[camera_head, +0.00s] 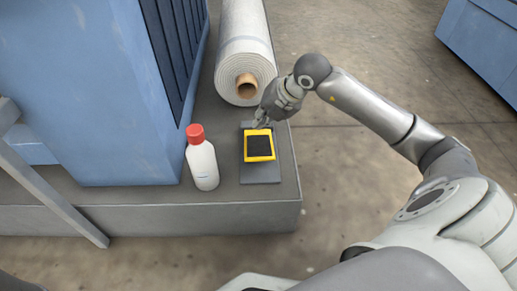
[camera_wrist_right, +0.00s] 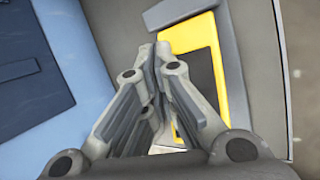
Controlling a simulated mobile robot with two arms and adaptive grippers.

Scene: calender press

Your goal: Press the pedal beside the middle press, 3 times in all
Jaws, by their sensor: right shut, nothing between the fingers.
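The pedal (camera_head: 259,146) has a yellow frame around a black pad and sits on a grey base plate on the plinth beside the blue press (camera_head: 100,90). My right gripper (camera_head: 262,122) is shut and empty, at the far edge of the pedal. In the right wrist view the shut fingers (camera_wrist_right: 160,58) are over or beside the yellow frame of the pedal (camera_wrist_right: 208,50). I cannot tell whether the fingertips touch it. My left gripper does not show.
A white bottle with a red cap (camera_head: 202,164) stands left of the pedal. A white roll with a brown core (camera_head: 244,50) lies behind it. The grey plinth (camera_head: 150,220) ends just right of the pedal. Another blue machine (camera_head: 485,45) stands at the far right, with open floor between.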

